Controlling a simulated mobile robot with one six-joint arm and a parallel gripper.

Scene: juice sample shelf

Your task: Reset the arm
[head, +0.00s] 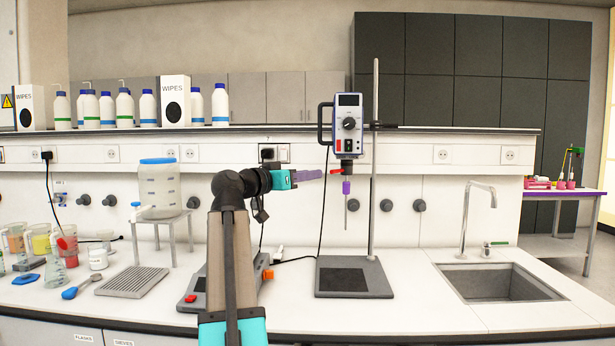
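My arm rises from the bottom middle of the head view and bends right at its dark upper joint. My gripper (310,175) has a teal body and purple fingers and points right, above the bench. Its fingers are seen side-on and small, so I cannot tell whether they are open or shut.
A hotplate-like device (193,298) is partly hidden behind my arm. Left are a white tank (159,187) on a stand, a drain rack (132,282) and several beakers. A sink (500,283) with a tap (478,205) is right. Bench between stand and sink is clear.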

